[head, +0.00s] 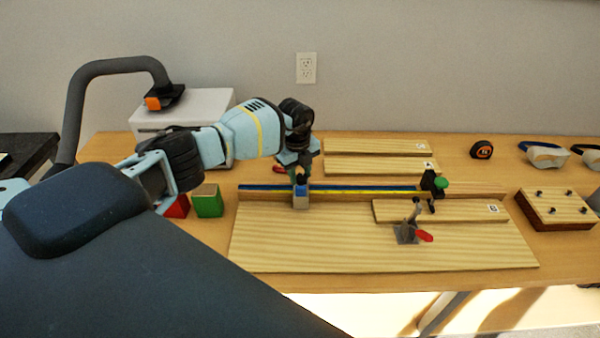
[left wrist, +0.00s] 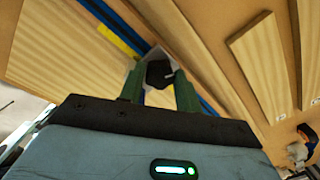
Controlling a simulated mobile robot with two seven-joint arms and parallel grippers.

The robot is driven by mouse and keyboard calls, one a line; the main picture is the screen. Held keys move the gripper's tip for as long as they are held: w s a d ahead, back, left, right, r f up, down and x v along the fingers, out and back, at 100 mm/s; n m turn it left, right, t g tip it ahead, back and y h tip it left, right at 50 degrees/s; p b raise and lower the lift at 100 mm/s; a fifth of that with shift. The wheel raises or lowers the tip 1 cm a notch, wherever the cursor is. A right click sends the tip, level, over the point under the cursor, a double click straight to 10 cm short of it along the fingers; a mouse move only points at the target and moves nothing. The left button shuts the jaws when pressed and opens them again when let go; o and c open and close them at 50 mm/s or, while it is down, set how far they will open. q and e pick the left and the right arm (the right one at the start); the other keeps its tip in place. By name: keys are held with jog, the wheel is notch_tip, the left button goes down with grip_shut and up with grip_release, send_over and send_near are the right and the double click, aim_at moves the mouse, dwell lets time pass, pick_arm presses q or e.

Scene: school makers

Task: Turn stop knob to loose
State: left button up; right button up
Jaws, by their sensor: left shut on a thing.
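The stop (head: 301,200) is a small grey and blue block on the fence rail (head: 360,190), which carries a blue and a yellow strip. Its knob (left wrist: 160,73) is black with a white pointer mark, and shows in the left wrist view between two green fingers. My left gripper (head: 301,178) reaches down onto the stop from above. It is shut on the knob, which is mostly hidden in the head view. The knob's setting labels cannot be read. My right gripper is not in view.
A toggle clamp with a red handle (head: 424,236) is in front, near board B (head: 460,211). Red and green blocks (head: 208,201) stand left of the rail. Loose boards (head: 378,146) lie behind.

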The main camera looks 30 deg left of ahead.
aim_at(299, 177)
pick_arm(q)
jog(key=shift+r, duration=0.1)
dwell(0.4)
jog(key=o, duration=1)
jog(key=shift+c, duration=0.2)
jog(key=shift+s+a+r, duration=0.1)
jog(key=shift+s+r, duration=0.05)
jog(key=shift+r, duration=1.8)
jog(key=shift+s+a+r, duration=0.1)
jog(key=shift+r, duration=1.8)
jog(key=shift+d, duration=0.1)
